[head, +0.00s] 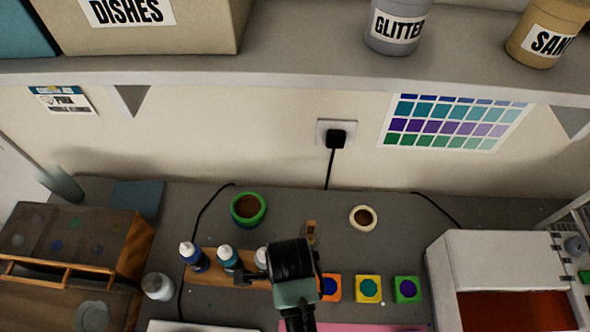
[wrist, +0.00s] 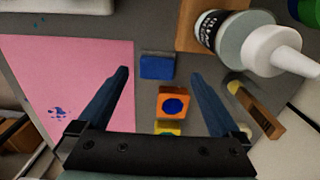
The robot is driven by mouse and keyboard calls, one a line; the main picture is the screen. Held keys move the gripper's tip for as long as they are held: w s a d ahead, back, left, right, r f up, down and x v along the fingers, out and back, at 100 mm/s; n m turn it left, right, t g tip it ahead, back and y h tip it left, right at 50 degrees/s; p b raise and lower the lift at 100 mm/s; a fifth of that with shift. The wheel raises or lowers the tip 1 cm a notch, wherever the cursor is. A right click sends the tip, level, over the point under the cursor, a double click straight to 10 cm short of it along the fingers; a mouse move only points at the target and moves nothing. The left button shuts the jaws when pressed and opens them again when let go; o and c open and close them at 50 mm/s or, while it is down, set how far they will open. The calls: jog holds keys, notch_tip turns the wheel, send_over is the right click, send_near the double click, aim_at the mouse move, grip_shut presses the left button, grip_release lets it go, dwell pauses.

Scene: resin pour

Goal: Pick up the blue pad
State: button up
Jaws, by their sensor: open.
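The blue pad (wrist: 157,66) is a small dark blue block in the wrist view, lying on the grey worktop. It lies between the fingertips of my gripper (wrist: 160,75) as seen there, with space on both sides. My gripper is open and empty; its height above the pad is hard to tell. In the head view my gripper (head: 292,288) hides the spot left of the orange pad, so the blue pad does not show there. The orange pad (wrist: 173,88) with a blue disc is next to the blue pad, and a yellow pad (wrist: 167,128) follows.
A wooden rack (head: 208,275) with several bottles stands left of my gripper. A pink mat (wrist: 75,95) lies beside the pads. A wooden-handled tool (wrist: 262,112) lies on the other side.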

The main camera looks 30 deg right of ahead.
jog(key=f, duration=0.2)
jog(key=s+f+p, duration=0.1)
jog(key=f, duration=0.1)
jog(key=shift+d+f, duration=0.15)
jog(key=shift+f, duration=0.2)
jog(key=shift+w+f, duration=0.1)
jog(key=shift+f, duration=0.25)
jog(key=c, duration=1.3)
notch_tip(320, 180, up, 10)
jog(key=shift+r+b, duration=0.1)
jog(key=shift+b, duration=0.25)
